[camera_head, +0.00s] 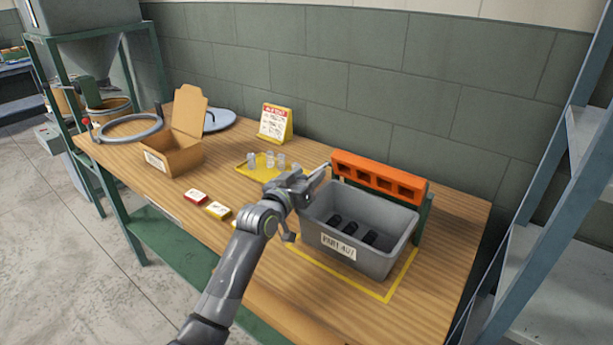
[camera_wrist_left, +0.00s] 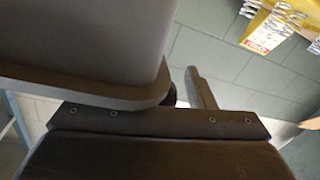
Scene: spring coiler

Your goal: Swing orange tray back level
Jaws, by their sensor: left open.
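The orange tray (camera_head: 378,178) is held on a dark green stand (camera_head: 423,218) behind the grey bin. It is tipped forward, with its row of several square pockets facing the bin. The grey bin (camera_head: 390,254) has a white label and several black pieces (camera_head: 351,228) lying inside. My left gripper (camera_head: 318,179) is open, just left of the orange tray's left end and above the bin's back left corner. I cannot tell whether it touches the tray. The orange tray does not show in the left wrist view. My right gripper is not in view.
A yellow tray (camera_head: 245,170) with several clear springs stands left of my gripper. A grey-blue rack (camera_head: 545,215) rises at the right.

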